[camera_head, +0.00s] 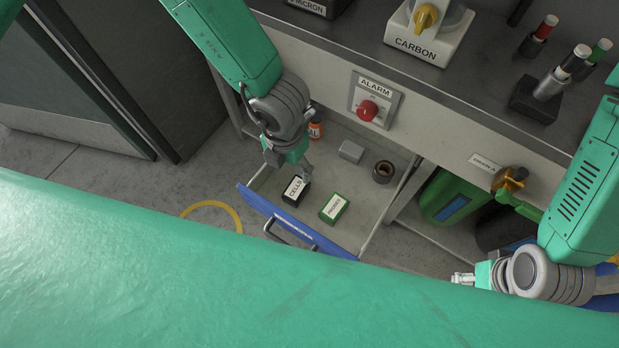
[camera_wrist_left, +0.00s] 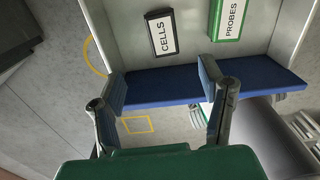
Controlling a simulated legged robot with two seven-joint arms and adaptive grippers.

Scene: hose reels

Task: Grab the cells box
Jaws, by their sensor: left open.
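The cells box is a small black box with a white "CELLS" label (camera_head: 295,189). It lies in an open drawer (camera_head: 352,222), near the drawer's blue front, and also shows in the left wrist view (camera_wrist_left: 161,33). My left gripper (camera_head: 304,172) is inside the drawer area, just above and behind the cells box in the head view. In the left wrist view its two fingers (camera_wrist_left: 160,85) are spread apart with nothing between them, and the cells box appears beyond them. My right gripper (camera_head: 462,279) is at the lower right, away from the drawer; its fingers are too small to read.
A green probes box (camera_head: 334,208) lies just right of the cells box. A grey box (camera_head: 351,152), a dark roll (camera_head: 383,172) and an orange bottle (camera_head: 316,129) are further back in the drawer. The blue drawer front (camera_head: 283,218) and the counter bound the space.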

